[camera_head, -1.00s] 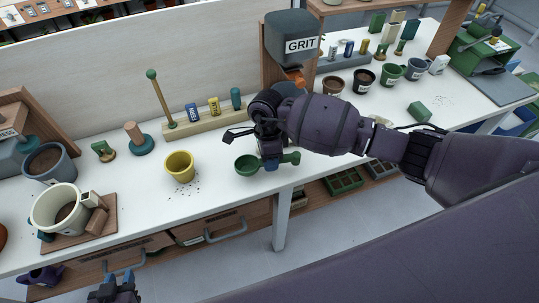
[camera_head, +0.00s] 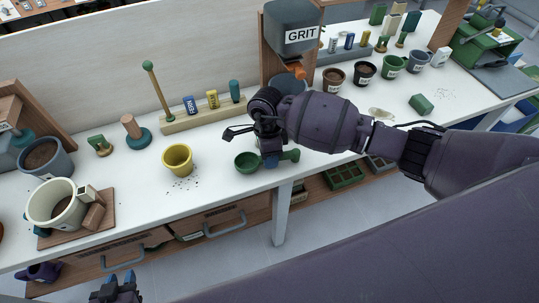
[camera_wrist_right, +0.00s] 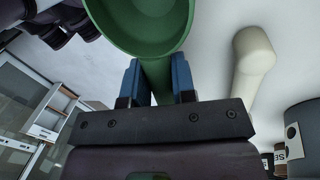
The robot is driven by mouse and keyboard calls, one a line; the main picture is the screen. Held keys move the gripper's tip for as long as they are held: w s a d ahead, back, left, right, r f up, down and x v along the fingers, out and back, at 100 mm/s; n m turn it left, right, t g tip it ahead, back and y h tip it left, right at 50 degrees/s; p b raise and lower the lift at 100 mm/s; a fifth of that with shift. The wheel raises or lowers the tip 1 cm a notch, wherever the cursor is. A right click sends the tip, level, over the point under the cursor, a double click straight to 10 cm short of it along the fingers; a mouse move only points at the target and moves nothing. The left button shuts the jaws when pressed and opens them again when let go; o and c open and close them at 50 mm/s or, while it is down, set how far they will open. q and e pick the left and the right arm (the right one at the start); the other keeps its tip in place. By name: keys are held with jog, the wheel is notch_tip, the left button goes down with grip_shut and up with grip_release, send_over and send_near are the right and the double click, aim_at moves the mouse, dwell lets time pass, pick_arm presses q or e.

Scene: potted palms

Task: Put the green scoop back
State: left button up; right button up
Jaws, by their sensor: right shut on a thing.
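The green scoop (camera_head: 246,162) has a round bowl and a stubby handle. In the head view it is over the front edge of the white bench, its bowl to the left of my right gripper (camera_head: 271,159). The right wrist view shows the blue fingers of my right gripper (camera_wrist_right: 159,82) closed on the handle of the green scoop (camera_wrist_right: 150,22). My left gripper (camera_head: 115,285) is at the bottom edge of the head view, with its two blue fingertips apart and nothing seen between them.
A yellow pot (camera_head: 177,160) stands left of the scoop. A wooden rack (camera_head: 200,119) with a tall peg and several coloured tubes lies behind. The GRIT dispenser (camera_head: 291,29) stands beyond my right arm. A cream rounded object (camera_wrist_right: 253,55) shows beside the scoop in the right wrist view.

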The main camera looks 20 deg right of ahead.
jog(key=shift+f, duration=0.3)
jog(key=o, duration=0.9)
jog(key=shift+o, duration=0.2)
jog(key=v, duration=1.1)
